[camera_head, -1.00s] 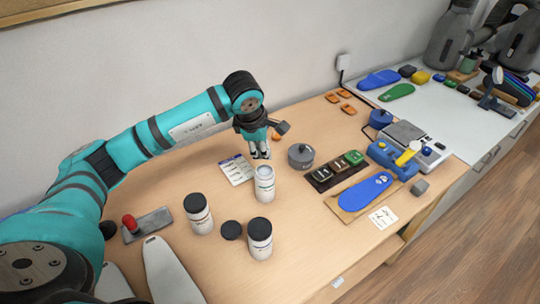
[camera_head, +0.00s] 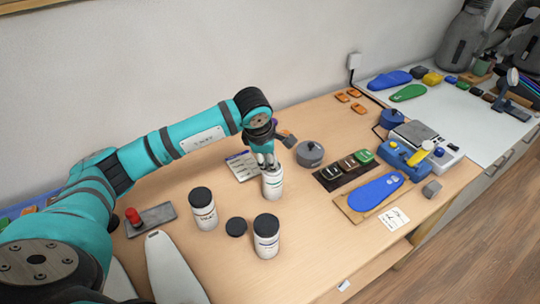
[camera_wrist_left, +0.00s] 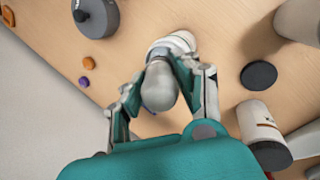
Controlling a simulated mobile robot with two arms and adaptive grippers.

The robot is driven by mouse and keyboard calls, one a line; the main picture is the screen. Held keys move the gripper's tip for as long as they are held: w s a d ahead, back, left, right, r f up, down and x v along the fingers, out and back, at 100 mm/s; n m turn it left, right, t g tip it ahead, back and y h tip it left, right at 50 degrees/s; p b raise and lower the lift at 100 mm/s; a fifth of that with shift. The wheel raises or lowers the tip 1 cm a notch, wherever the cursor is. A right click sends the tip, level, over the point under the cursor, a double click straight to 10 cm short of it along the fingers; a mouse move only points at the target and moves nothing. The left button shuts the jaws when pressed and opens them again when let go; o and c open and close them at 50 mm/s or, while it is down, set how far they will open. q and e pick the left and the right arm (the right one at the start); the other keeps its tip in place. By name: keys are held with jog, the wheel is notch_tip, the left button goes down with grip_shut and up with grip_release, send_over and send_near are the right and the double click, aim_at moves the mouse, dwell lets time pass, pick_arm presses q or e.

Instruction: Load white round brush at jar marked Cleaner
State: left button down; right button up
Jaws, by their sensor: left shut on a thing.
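An open white jar (camera_head: 272,186) stands on the wooden table. My left gripper (camera_head: 266,163) is right at its mouth, pointing down. In the left wrist view my left gripper (camera_wrist_left: 160,88) is shut on a pale, rounded thing (camera_wrist_left: 160,88), which looks like the white round brush. The jar's ringed rim (camera_wrist_left: 178,42) shows just beyond it. The brush's lower end is hidden, so I cannot tell how deep it sits in the jar. The label on this jar is not readable. My right gripper is not in view.
Two white jars with black lids (camera_head: 203,210) (camera_head: 266,238) stand nearby, with a loose black lid (camera_head: 236,227) between them. A grey lidded pot (camera_head: 310,154) stands right of the open jar. A blue insole (camera_head: 376,192) lies on a board farther right.

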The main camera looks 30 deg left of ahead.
pick_arm(q)
jog(key=shift+f+b, duration=0.65)
dwell(0.9)
jog(key=shift+s+f+b, duration=0.1)
jog(key=shift+f+b, duration=0.05)
jog(key=shift+b, duration=0.15)
dwell(1.6)
jog(key=shift+r+p, duration=0.65)
jog(key=shift+r, duration=0.6)
jog(key=shift+r+p, duration=1.05)
jog(key=shift+r, duration=1.35)
